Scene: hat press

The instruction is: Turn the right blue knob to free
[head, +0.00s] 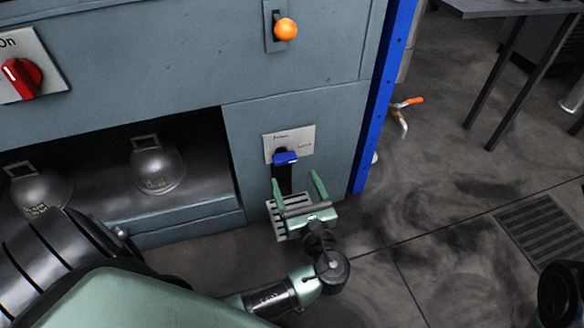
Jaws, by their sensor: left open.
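The right blue knob (286,158) is a blue handle on a small metal label plate (302,139), low on the right side of the grey press (300,65). A dark part hangs below the knob. The lettering on the plate is too small to read surely. My left gripper (297,182) is open, with its two green fingers pointing up toward the knob from just below. The fingers appear to be on either side of the dark part. I cannot tell whether they touch it. My right gripper does not show.
A red knob (22,77) marked "On" is at upper left, and an orange ball lever (286,29) is above. Metal hat forms (157,166) sit in the open recess. A blue post (384,95) edges the press. Open floor (450,190) with a drain grate (545,232) lies right.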

